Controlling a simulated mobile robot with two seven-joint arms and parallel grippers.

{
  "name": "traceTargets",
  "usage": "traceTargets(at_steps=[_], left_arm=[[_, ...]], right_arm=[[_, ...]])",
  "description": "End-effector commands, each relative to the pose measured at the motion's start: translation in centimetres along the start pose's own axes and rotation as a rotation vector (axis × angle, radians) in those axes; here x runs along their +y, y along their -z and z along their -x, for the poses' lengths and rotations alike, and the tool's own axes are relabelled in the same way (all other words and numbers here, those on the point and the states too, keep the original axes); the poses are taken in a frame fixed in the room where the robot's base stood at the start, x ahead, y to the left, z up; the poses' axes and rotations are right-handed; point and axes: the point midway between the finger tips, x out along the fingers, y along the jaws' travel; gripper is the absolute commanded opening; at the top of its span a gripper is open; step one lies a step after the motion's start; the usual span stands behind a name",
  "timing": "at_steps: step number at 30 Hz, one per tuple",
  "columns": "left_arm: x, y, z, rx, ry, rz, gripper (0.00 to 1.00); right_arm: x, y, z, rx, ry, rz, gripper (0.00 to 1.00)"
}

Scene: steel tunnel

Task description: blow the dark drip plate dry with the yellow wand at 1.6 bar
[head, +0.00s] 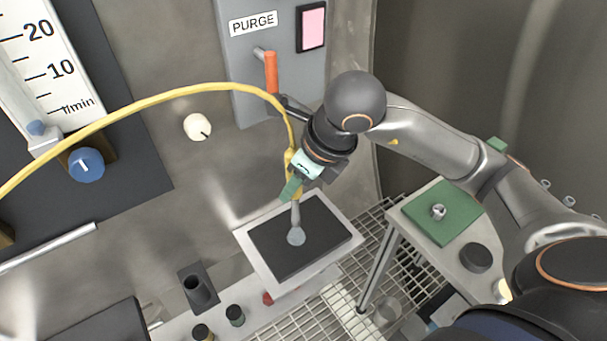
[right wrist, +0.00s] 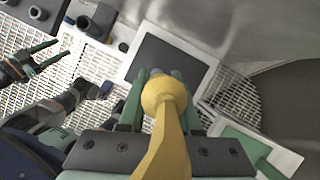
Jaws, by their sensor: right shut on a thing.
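The dark drip plate (head: 272,237) lies in a pale frame (head: 347,240) below the wall; the plate also shows in the right wrist view (right wrist: 165,58). I cannot tell whether it is wet. My right gripper (head: 292,188) is shut on the yellow wand (right wrist: 165,110). The wand's grey nozzle (head: 296,236) points down over the plate; whether it touches is unclear. A yellow hose (head: 170,95) runs from the wand to the left. My left gripper (right wrist: 45,54) shows only in the right wrist view, open and empty. No bar reading is visible.
The wall holds a PURGE panel (head: 290,75) with an orange lever (head: 271,72) and pink screen (head: 313,26), a l/min gauge (head: 45,60), a blue knob (head: 86,165) and a cream knob (head: 198,127). A green pad (head: 425,225) stands right; a black holder (head: 200,292) stands left.

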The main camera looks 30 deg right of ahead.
Motion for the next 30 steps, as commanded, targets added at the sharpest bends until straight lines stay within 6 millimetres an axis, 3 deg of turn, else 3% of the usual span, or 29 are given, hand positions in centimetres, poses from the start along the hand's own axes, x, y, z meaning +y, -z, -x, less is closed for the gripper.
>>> traceTargets(at_steps=[18,30], left_arm=[[0.1,1.4,1.2,0.000,0.000,0.000,0.63],[0.1,1.4,1.2,0.000,0.000,0.000,0.63]], right_arm=[[4.4,-1.4,1.5,-0.002,-0.001,0.002,0.00],[4.6,-1.4,1.5,-0.001,0.000,0.000,0.00]])
